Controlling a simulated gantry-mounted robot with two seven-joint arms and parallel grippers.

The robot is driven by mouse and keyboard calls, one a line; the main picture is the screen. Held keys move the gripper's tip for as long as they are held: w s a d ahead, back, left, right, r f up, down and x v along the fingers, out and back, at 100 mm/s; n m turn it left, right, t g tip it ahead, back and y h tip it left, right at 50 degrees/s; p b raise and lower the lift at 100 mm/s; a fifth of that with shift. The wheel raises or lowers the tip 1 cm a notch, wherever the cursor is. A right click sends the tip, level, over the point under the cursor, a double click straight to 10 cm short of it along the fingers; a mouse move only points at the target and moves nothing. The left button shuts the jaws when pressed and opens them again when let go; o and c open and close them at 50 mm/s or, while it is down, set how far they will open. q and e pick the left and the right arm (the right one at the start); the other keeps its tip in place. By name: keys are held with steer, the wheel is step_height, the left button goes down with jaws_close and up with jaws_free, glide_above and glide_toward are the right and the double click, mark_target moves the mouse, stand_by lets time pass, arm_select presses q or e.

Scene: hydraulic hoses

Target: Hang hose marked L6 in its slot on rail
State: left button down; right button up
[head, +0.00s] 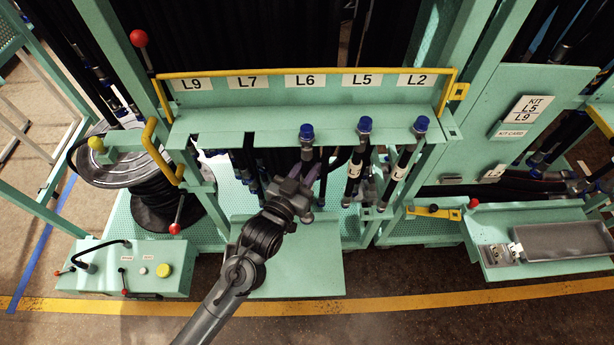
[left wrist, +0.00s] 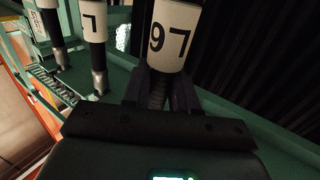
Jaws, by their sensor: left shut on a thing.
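The hose marked L6 has a blue cap (head: 306,132) that shows at the rail's front edge, below the L6 label (head: 306,80). In the left wrist view its white tag (left wrist: 170,38) reads L6 upside down. My left gripper (head: 306,178) is shut on this hose below the tag, under the rail (head: 240,121). The fingers sit on both sides of the hose in the left wrist view (left wrist: 160,92). The hose looks roughly upright. Whether it is seated in the slot cannot be told. My right gripper is not in view.
Two blue-capped hoses hang to the right, under L5 (head: 364,126) and L2 (head: 421,126). The L9 and L7 places on the rail show no capped hose. A yellow bar (head: 300,71) frames the label plate. A control box (head: 125,268) stands at lower left.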

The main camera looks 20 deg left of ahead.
arm_select(q)
steer(key=shift+w+a+b, duration=0.2)
steer(key=shift+w, duration=0.3)
steer(key=shift+w+a+b, duration=0.2)
steer(key=shift+w, duration=0.35)
steer(key=shift+f, duration=0.15)
steer(key=c, duration=0.9)
jaws_free()
steer(key=shift+o, duration=0.5)
steer(key=shift+f, duration=0.15)
